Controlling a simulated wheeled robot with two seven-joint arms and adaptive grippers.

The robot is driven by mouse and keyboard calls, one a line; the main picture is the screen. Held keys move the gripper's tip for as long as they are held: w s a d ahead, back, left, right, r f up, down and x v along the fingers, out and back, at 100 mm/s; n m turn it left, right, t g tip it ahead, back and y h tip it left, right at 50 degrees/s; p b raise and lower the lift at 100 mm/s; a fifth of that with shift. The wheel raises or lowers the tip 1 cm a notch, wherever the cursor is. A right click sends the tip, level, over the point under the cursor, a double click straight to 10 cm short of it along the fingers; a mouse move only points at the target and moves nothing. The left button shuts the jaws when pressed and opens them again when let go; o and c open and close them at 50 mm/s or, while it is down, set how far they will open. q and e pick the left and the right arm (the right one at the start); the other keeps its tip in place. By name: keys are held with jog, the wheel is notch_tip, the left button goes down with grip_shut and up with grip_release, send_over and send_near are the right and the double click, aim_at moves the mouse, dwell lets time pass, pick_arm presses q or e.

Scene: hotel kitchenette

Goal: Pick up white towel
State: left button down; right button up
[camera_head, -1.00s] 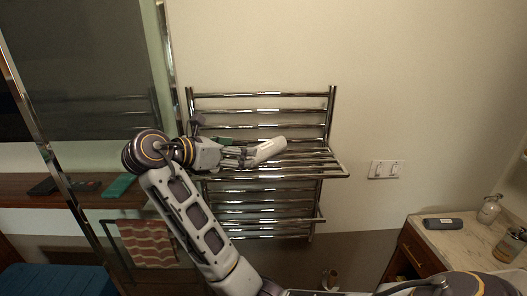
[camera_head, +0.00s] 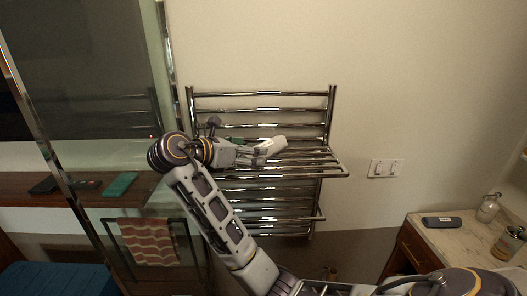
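The white towel (camera_head: 273,146) is a small rolled shape at the shelf of the chrome towel rack (camera_head: 262,124). Its right end shows; its left end is hidden by my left gripper. My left gripper (camera_head: 257,154) is at the towel's left end, with its fingers overlapping it in the picture. The fingers are small and dark against the rack bars, so I cannot tell if they are closed on the towel. My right gripper is not in view.
Rack bars lie close behind and below my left gripper. A glass panel with a metal frame (camera_head: 168,60) stands to the left. A striped towel (camera_head: 148,242) hangs lower left. A counter (camera_head: 450,236) with bottles is at the right.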

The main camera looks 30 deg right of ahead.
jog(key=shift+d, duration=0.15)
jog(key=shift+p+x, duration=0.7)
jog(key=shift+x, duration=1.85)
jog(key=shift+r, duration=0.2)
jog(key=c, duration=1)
